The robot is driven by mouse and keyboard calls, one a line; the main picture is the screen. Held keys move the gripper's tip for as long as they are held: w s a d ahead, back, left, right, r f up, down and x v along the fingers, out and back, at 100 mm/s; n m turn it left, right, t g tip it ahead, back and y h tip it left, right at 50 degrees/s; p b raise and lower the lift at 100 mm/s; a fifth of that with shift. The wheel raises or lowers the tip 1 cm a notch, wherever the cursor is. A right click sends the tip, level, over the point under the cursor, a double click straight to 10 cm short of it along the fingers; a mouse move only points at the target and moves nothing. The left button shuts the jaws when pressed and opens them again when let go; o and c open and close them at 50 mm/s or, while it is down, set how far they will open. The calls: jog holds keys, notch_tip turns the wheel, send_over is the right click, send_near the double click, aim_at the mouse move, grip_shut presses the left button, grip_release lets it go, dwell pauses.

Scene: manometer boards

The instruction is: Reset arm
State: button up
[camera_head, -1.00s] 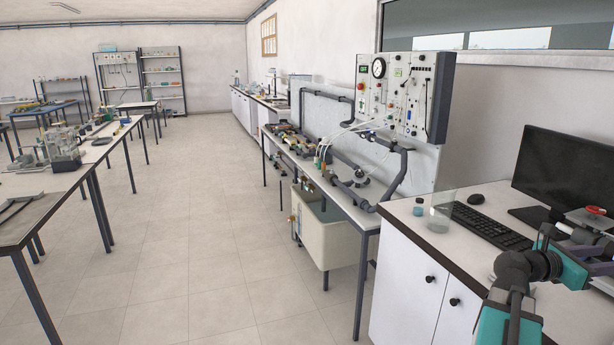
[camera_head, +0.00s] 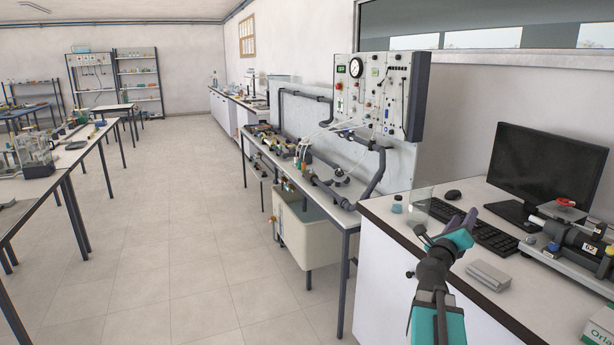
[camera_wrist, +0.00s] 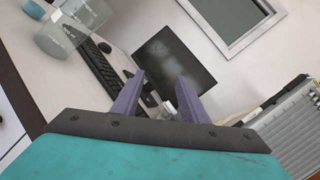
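My gripper (camera_head: 463,221) is at the right in the head view, above the white bench with the keyboard. Its teal body and two purple fingers point toward the monitor. In the wrist view my gripper (camera_wrist: 158,88) shows its two fingers spread apart with nothing between them. The keyboard and dark monitor show behind the fingers. I cannot tell the exact height above the bench.
Near my arm are a keyboard (camera_head: 484,235), a monitor (camera_head: 547,172), a clear beaker (camera_head: 421,199), a grey block (camera_head: 488,276) and a machine marked 02 (camera_head: 590,246). A manometer board (camera_head: 378,95) stands behind. The floor at left (camera_head: 175,220) is clear.

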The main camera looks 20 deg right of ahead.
jog(key=w+a+f+n+t+y, duration=0.3)
jog(key=w+a+f+n+y, duration=0.4)
jog(key=a, duration=0.4)
jog(key=w+a+f+n+t+y, duration=0.35)
jog(key=w+a+f+n, duration=0.25)
jog(key=w+a+n, duration=0.35)
jog(key=a+f+n+g+y, duration=0.7)
jog(key=a+f+n, duration=0.5)
jog(key=a+f, duration=0.85)
jog(key=s+a+f+n+g, duration=0.7)
jog(key=s+a+f+n, duration=0.2)
jog(key=s+a+f, duration=0.55)
jog(key=s+f+g, duration=0.2)
jog(key=s+f, duration=0.4)
jog(key=s, duration=0.4)
jog(key=s+f+n+g, duration=0.1)
jog(key=s+f+g, duration=0.2)
jog(key=s+f, duration=0.3)
jog(key=s+d+f+n+g, duration=0.1)
jog(key=s+f, duration=0.6)
jog(key=s, duration=0.8)
jog(key=shift+g, duration=0.75)
